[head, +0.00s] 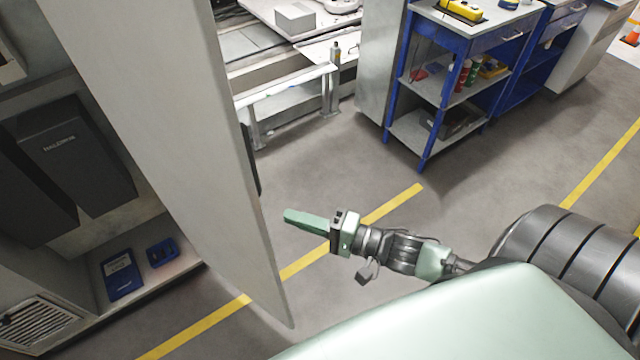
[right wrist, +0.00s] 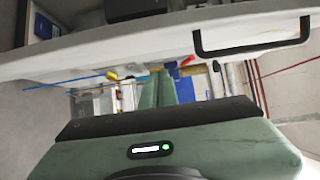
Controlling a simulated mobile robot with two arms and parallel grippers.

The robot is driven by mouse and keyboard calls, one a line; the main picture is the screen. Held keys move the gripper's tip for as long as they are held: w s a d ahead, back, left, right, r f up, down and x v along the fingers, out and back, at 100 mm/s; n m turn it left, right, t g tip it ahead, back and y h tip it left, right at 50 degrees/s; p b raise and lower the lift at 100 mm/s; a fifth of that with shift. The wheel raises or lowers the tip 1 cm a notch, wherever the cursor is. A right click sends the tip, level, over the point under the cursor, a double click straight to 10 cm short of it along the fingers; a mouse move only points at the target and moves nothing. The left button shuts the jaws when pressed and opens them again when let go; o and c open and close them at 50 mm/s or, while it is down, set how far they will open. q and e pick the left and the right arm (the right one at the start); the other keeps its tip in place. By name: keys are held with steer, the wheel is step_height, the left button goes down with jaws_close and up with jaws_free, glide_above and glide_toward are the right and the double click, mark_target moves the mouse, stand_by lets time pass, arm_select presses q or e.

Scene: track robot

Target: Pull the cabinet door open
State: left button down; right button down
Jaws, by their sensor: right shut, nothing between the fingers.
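The grey cabinet door (head: 190,130) stands wide open in the head view, its inner face towards me and its free edge pointing to the front right. Its dark handle (head: 251,160) shows only partly past the door's edge; in the right wrist view the black bar handle (right wrist: 252,48) is whole. My right gripper (head: 290,216) is on the handle side of the door, just right of its edge. Its green fingers are shut together and empty. In the right wrist view the fingers (right wrist: 166,88) are below and left of the handle, apart from it. My left gripper is out of view.
The open cabinet holds dark binders (head: 75,155) and blue items (head: 121,273) on a lower shelf. A blue shelf cart (head: 425,150) with tools stands at the back right. Grey floor with yellow lines (head: 395,204) is clear around my right gripper.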

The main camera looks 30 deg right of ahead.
steer(key=shift+s+a+p, duration=0.15)
steer(key=shift+a+p, duration=0.15)
steer(key=shift+a, duration=0.85)
steer(key=shift+s+a+p, duration=0.15)
steer(key=shift+a+p, duration=0.1)
steer(key=shift+a, duration=0.85)
